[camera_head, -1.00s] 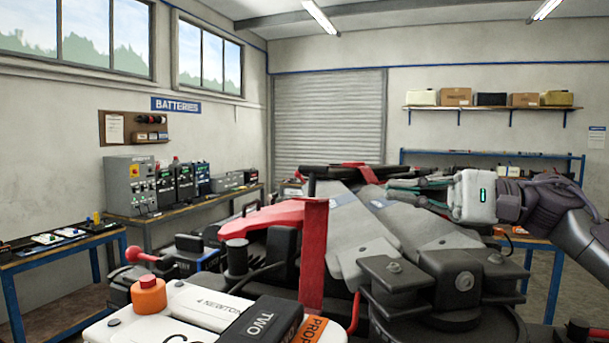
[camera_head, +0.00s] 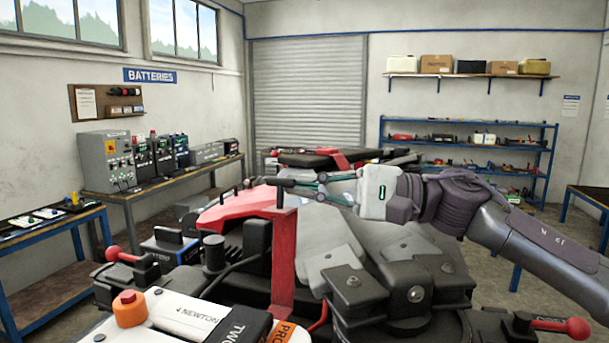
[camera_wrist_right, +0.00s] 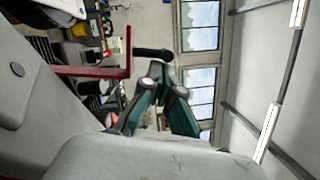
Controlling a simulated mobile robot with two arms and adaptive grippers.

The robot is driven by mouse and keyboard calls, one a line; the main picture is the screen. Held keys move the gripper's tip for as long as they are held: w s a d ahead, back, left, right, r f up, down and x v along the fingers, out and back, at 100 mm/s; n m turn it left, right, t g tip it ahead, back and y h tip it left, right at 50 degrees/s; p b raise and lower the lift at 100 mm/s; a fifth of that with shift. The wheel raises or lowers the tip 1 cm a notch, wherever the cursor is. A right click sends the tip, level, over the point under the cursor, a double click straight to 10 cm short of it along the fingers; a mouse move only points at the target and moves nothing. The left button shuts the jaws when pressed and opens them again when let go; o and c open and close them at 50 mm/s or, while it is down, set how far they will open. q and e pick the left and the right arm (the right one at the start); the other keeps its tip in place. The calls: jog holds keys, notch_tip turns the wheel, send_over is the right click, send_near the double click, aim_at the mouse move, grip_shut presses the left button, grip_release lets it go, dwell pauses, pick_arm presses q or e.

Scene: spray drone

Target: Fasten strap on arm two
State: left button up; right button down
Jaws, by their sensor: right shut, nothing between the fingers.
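The drone fills the lower middle of the head view, with folded black, grey and red arms. A red upright strip (camera_head: 284,262), which may be the strap, stands on it with a dark peg at its top. In the wrist view a red bar (camera_wrist_right: 95,72) shows left of my fingers. My right gripper (camera_head: 281,182) comes in from the right and is shut and empty, its dark fingertips close to the strip's top. I cannot tell whether they touch. In the wrist view its fingertips (camera_wrist_right: 153,54) are together. My left gripper is out of view.
A white unit (camera_head: 185,318) with an orange-red knob (camera_head: 128,308) is at the front. A red-knobbed lever (camera_head: 575,329) sticks out at lower right. Benches with chargers (camera_head: 110,160) line the left wall; a blue rack (camera_head: 470,138) stands at the back.

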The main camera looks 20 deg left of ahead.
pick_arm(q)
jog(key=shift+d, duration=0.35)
pick_arm(e)
jog(key=shift+a, duration=0.25)
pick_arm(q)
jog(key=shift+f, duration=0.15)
pick_arm(e)
jog(key=shift+d, duration=0.1)
